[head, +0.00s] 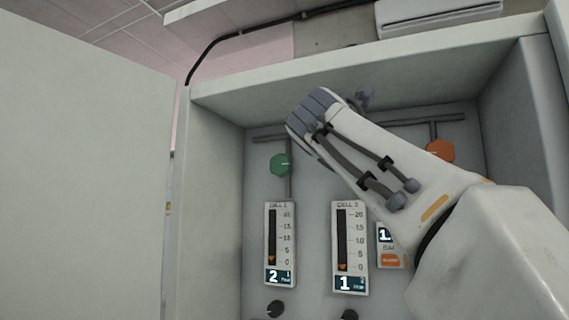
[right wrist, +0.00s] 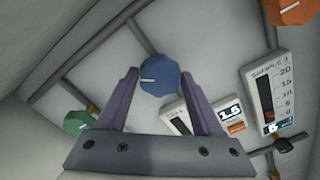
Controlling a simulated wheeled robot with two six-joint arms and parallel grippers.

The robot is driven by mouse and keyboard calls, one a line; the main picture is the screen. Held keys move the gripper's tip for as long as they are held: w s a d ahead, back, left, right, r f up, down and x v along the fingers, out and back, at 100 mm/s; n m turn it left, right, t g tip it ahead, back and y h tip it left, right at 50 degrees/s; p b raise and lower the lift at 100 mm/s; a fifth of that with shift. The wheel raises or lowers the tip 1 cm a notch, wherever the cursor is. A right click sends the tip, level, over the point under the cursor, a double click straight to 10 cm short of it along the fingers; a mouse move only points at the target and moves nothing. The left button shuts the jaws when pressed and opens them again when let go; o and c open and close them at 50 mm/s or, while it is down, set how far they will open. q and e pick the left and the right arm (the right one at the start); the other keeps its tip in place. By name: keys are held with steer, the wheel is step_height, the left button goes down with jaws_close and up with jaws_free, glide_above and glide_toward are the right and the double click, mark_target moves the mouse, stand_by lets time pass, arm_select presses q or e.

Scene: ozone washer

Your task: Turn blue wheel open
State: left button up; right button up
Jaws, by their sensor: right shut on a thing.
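The blue wheel (right wrist: 160,75) is a faceted knob with a white mark, on a grey pipe at the back panel. It sits between the two purple fingers of my right gripper (right wrist: 160,82), which is shut on it. The white mark on the wheel lies roughly level in the right wrist view. In the head view my right arm comes in from the right and hides the wheel. My left gripper is in neither view.
A green wheel (head: 280,165) is left of my right arm and an orange wheel (head: 440,150) is right of it. Gauges (head: 280,243) and black knobs (head: 275,309) are below. The open cabinet door (head: 85,170) stands at the left; cabinet walls enclose the panel.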

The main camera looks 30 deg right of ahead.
steer(key=m+b, duration=0.5)
steer(key=m, duration=2.3)
steer(key=shift+f, duration=0.15)
stand_by(0.4)
steer(key=o, duration=1.4)
steer(key=shift+c, duration=0.2)
steer(key=shift+a, duration=0.1)
